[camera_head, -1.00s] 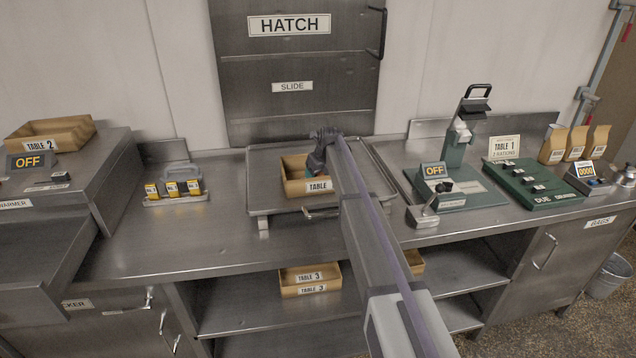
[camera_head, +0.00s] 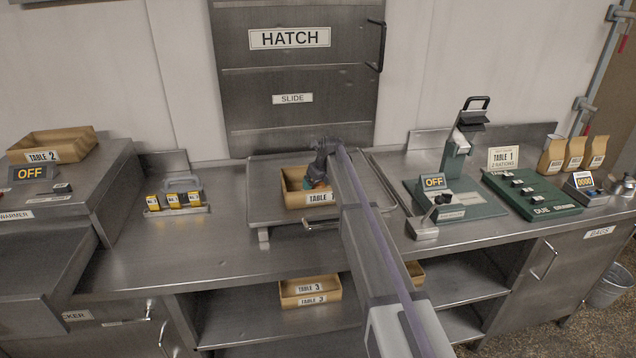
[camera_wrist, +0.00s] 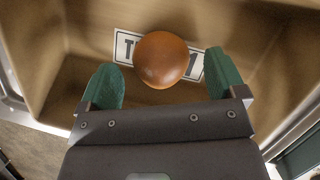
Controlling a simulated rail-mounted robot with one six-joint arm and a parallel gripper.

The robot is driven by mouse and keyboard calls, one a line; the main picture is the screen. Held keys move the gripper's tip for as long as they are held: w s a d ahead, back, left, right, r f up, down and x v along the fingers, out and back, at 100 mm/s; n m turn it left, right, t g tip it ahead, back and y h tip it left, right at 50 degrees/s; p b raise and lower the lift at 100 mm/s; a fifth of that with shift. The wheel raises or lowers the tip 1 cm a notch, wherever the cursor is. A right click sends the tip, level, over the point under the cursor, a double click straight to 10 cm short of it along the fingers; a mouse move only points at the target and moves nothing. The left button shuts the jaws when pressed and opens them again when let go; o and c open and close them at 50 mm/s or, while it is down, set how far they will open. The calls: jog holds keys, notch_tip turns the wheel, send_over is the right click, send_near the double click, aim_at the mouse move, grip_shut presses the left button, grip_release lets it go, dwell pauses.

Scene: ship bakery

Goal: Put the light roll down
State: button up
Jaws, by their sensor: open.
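The roll (camera_wrist: 162,60) is round, glossy and orange-brown. In the wrist view it sits inside a tan box (camera_wrist: 60,40), in front of a white label (camera_wrist: 124,47) that it partly covers. My gripper (camera_wrist: 165,76) is open, with one green fingertip on each side of the roll and a visible gap at both. Whether the roll rests on the box floor is hard to tell. In the head view my gripper (camera_head: 316,182) reaches down into the Table 1 box (camera_head: 291,196), and the roll is hidden there.
The box stands on a metal tray (camera_head: 262,215) before the shut hatch (camera_head: 295,90). A Table 2 box (camera_head: 50,147) is on the warmer at left, Table 3 boxes (camera_head: 310,290) on the shelf below. A green press (camera_head: 455,185) stands right of the tray.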

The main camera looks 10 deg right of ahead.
jog(key=p+v, duration=0.8)
jog(key=v, duration=0.3)
jog(key=shift+p, duration=0.4)
jog(key=s+a+f+n+g+h, duration=0.1)
jog(key=s+n+g, duration=0.3)
jog(key=s+n, duration=2.7)
jog(key=s+a, duration=0.1)
jog(key=s, duration=1.3)
jog(key=shift+f+h, duration=0.25)
jog(key=shift+h, duration=0.15)
notch_tip(320, 180, down, 3)
jog(key=b, duration=0.3)
jog(key=shift+f, duration=0.2)
jog(key=shift+w, duration=0.1)
